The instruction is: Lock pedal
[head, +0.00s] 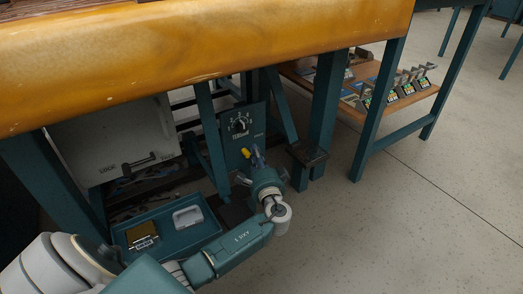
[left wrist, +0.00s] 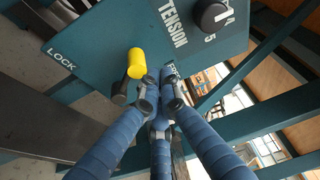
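The pedal is a lever with a yellow grip (left wrist: 137,63) on a dark stem, beside the white word LOCK on a teal panel (left wrist: 100,40) in the left wrist view. In the head view the yellow grip (head: 246,153) shows low on the panel (head: 240,138) under the bench. My left gripper (left wrist: 161,88) has blue fingers whose tips are drawn together, with nothing visible between them. The tips are just right of the yellow grip; whether they touch it I cannot tell. The left gripper also shows in the head view (head: 258,160), in front of the panel. My right gripper is out of view.
A black tension knob (left wrist: 211,14) is on the panel. The yellow-edged bench top (head: 200,60) hangs above my arm, with teal legs (head: 325,110) to the right. A teal tray (head: 188,243) lies left of my forearm. Open floor (head: 430,220) is at the right.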

